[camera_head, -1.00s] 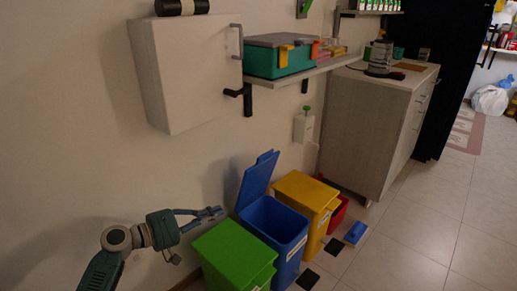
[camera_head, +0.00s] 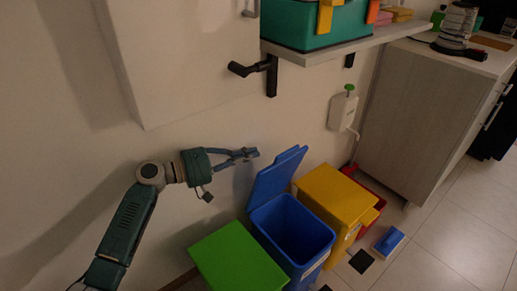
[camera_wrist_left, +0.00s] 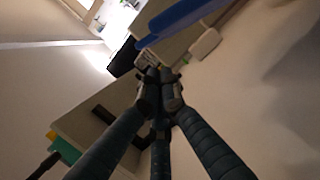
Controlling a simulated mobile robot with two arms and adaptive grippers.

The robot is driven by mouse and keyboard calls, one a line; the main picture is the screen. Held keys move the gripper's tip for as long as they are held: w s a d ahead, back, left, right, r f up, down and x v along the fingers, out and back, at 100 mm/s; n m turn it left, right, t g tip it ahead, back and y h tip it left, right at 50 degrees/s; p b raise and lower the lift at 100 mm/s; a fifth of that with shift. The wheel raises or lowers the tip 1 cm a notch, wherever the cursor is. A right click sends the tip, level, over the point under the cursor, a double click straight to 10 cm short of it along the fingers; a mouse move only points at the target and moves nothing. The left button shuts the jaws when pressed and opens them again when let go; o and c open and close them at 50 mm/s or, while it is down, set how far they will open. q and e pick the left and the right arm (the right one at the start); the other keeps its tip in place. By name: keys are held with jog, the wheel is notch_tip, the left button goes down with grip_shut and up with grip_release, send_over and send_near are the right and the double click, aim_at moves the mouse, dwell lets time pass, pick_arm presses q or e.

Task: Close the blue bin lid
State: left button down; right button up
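The blue bin (camera_head: 318,244) stands on the floor between a green bin and a yellow bin. Its blue lid (camera_head: 276,179) is open, tilted up and back towards the wall. My left gripper (camera_head: 254,154) is left of the lid's upper edge, near the wall, apart from the lid in the picture. Its fingers converge at the tips with nothing visible between them. In the left wrist view the left gripper (camera_wrist_left: 161,76) also looks shut, and a blue edge, likely the lid (camera_wrist_left: 180,20), shows beyond the fingertips. My right gripper is not in view.
The green bin (camera_head: 238,258) has its lid down, as does the yellow bin (camera_head: 337,195). A red bin (camera_head: 370,186) is partly hidden behind the yellow one. A wall cabinet (camera_head: 185,60) and a shelf (camera_head: 350,44) hang above. A blue object (camera_head: 390,240) lies on the floor.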

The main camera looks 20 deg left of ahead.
pick_arm(q)
jog(key=x, duration=0.8)
jog(key=shift+d+f, duration=0.1)
jog(key=shift+d, duration=0.05)
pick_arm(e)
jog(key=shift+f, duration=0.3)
pick_arm(q)
jog(key=shift+s+d+f, duration=0.1)
jog(key=shift+s+d, duration=0.25)
jog(key=shift+d, duration=0.2)
jog(key=s+d+f+m+y+b, duration=0.1)
jog(key=s+d+f+m, duration=0.3)
jog(key=d+f, duration=0.5)
jog(key=s+d+f+m+y+b, duration=0.2)
jog(key=s+d+f+m, duration=0.2)
jog(key=s+d+f, duration=0.4)
jog(key=shift+d+f+m, duration=0.3)
jog(key=shift+d+f, duration=0.45)
jog(key=shift+f, duration=0.2)
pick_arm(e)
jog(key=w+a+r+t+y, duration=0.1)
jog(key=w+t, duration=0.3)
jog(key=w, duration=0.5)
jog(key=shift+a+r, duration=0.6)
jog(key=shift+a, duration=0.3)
pick_arm(q)
jog(key=shift+s, duration=0.15)
